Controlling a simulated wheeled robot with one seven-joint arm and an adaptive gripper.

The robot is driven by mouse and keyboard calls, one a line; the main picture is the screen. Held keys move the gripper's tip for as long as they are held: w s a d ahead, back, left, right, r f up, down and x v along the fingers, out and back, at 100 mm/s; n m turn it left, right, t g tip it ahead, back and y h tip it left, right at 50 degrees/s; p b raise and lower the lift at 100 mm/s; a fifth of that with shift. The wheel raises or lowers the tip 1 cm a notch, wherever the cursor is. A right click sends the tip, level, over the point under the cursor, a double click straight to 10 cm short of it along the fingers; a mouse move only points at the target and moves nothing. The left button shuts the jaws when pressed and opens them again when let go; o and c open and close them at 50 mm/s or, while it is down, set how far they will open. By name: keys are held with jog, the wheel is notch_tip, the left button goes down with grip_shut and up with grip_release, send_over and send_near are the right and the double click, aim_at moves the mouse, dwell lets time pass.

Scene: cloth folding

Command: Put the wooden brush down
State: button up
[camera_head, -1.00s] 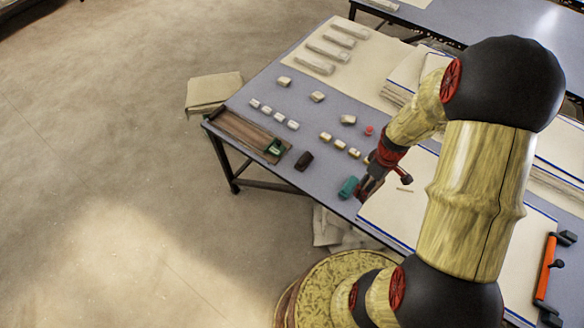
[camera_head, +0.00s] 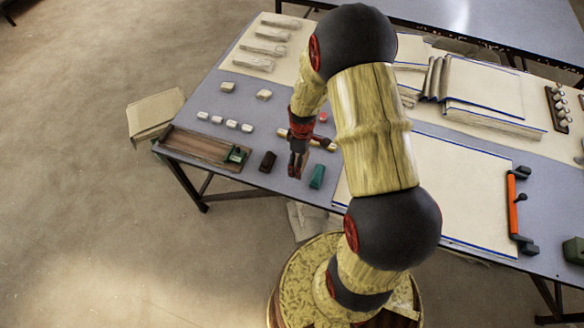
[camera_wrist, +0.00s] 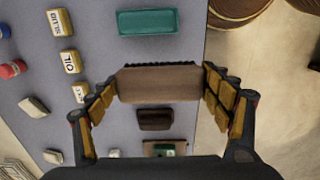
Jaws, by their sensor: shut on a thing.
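The wooden brush (camera_wrist: 158,84) is a brown block with dark bristles along one long side. In the wrist view it lies across between the fingertips of my gripper (camera_wrist: 160,86), which is shut on it. In the head view my gripper (camera_head: 297,168) is over the near left part of the grey table (camera_head: 340,203), between a dark brown block (camera_head: 267,161) and a green block (camera_head: 317,176). The brush is hard to make out there. I cannot tell whether it touches the table.
A wooden tray (camera_head: 200,148) holding a green item stands at the table's left edge. Several small pale blocks (camera_head: 225,123) lie behind. A blue-edged cream sheet (camera_head: 450,190) covers the table to the right, with an orange-handled tool (camera_head: 513,205) on it.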

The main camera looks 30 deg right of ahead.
jog(key=w+f, duration=0.2)
jog(key=f, duration=0.1)
jog(key=w+a+f+b, duration=0.1)
jog(key=w+f, duration=0.1)
jog(key=shift+f, duration=0.25)
jog(key=shift+f+b, duration=0.45)
jog(key=shift+f, duration=1)
jog(key=shift+f, duration=0.15)
jog(key=o, duration=1)
jog(key=shift+o, duration=0.5)
